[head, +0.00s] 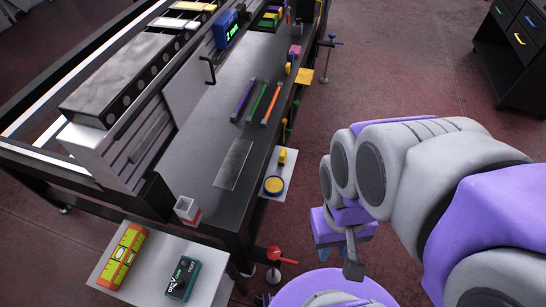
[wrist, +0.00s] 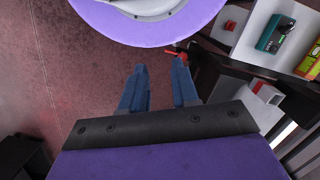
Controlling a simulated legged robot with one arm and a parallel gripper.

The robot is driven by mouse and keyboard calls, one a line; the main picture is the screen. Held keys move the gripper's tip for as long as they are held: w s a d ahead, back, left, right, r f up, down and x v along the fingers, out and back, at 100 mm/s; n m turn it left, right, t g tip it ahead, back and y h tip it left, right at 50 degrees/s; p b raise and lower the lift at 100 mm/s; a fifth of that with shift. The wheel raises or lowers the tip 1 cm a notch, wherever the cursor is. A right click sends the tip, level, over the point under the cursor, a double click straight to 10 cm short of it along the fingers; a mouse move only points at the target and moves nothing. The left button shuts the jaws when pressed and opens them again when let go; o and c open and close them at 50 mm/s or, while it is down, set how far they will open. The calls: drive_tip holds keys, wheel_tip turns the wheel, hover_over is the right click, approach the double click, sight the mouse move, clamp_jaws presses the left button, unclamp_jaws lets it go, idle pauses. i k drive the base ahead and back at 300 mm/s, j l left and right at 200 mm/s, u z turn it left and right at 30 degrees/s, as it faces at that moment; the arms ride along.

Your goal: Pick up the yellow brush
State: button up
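I cannot tell for certain which thing is the yellow brush. A small upright yellow item (head: 282,157) and a yellow round item (head: 274,185) rest on a white side shelf (head: 287,177) at the bench's right edge in the head view. My gripper (head: 338,235) hangs to the right of and nearer than that shelf, over the floor. In the wrist view its two blue fingers (wrist: 160,68) are apart with only floor between them. Neither yellow item is seen in the wrist view.
The dark bench (head: 200,160) carries a row of purple, green and orange bars (head: 256,103). A white table (head: 210,275) holds a yellow-green level (head: 122,256) and a teal box (head: 183,278). A red clamp (head: 275,256) juts near my gripper.

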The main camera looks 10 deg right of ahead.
sight(283, 155)
drive_tip(key=i+l+u, duration=0.2)
drive_tip(key=l+u, duration=0.15)
drive_tip(key=l, duration=0.6)
drive_tip(key=l+u, duration=0.35)
drive_tip(key=l, duration=0.6)
drive_tip(key=i+l+u, duration=0.4)
drive_tip(key=i+l, duration=0.15)
